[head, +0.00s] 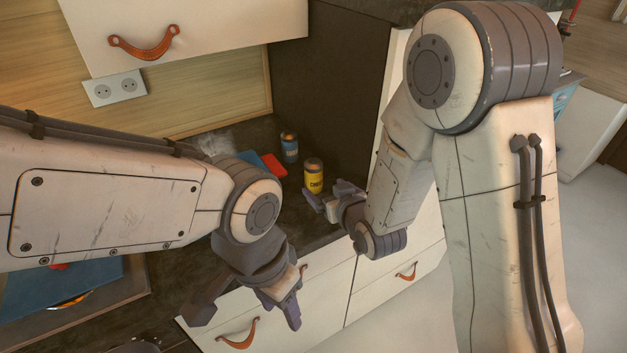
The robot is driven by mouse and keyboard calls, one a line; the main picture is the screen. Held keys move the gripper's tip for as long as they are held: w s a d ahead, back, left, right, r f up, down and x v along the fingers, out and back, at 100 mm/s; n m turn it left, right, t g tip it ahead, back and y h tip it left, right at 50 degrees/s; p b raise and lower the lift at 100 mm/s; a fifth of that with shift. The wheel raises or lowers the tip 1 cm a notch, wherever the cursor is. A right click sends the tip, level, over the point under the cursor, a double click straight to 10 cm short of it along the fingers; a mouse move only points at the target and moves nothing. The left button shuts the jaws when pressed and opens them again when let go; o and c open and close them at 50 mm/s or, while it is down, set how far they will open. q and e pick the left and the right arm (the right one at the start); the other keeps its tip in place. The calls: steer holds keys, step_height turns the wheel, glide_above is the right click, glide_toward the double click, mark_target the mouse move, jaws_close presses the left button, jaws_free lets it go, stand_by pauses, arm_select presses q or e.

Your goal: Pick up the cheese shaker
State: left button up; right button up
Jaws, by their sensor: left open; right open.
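A yellow shaker (313,180) with dark lettering stands upright on the dark countertop (290,215), close to the dark side panel; I take it for the cheese shaker, though its label is too small to read fully. My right gripper (326,198) is open just in front of the shaker, with its fingers pointing toward it and overlapping its lower edge in the head view. I cannot tell whether they touch. My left gripper (246,308) is open and empty, low in front of the drawer fronts, away from the shaker.
A blue can (289,149) stands behind the shaker to the left. A red item (274,165) and a blue item (249,158) lie beside them. A dark panel (335,95) rises behind; an upper cabinet (200,30) overhangs the counter.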

mark_target(317, 178)
steer(key=p+x, duration=0.1)
steer(key=x, duration=0.4)
steer(key=shift+w, duration=0.1)
steer(key=p+x, duration=0.1)
steer(key=x, duration=0.3)
steer(key=shift+w+d+p, duration=0.15)
steer(key=shift+d+p, duration=0.05)
steer(key=shift+p, duration=0.1)
steer(key=shift+w+a+f, duration=0.2)
steer(key=shift+w, duration=0.25)
steer(key=c, duration=1.4)
jaws_close()
steer(key=shift+r, duration=0.15)
